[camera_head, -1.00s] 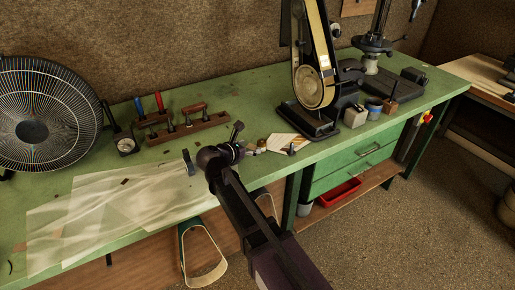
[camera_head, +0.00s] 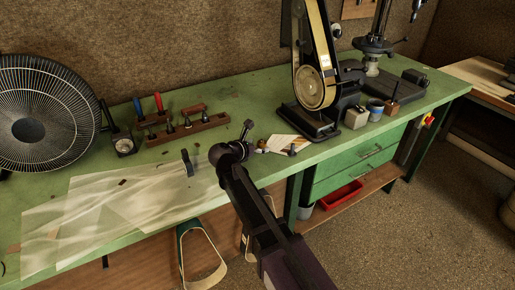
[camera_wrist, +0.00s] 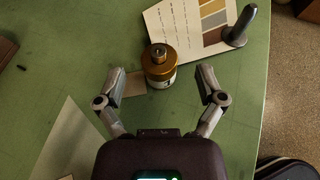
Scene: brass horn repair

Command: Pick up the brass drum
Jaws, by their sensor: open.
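The brass drum (camera_wrist: 158,66) is a small squat cylinder with a narrower knob on top and a pale label low on its side. It stands upright on the green bench. My gripper (camera_wrist: 160,76) is open in the wrist view, with one finger on each side of the drum and a visible gap to both. In the head view the drum (camera_head: 262,146) is a tiny brass spot just right of my gripper (camera_head: 249,138), partly hard to make out there.
A card with colour swatches (camera_wrist: 190,25) lies just beyond the drum, with a dark upright peg (camera_wrist: 240,24) on it. A belt sander (camera_head: 315,85) stands behind. A fan (camera_head: 45,115) and a wooden tool rack (camera_head: 187,130) stand left. The bench's front edge is close.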

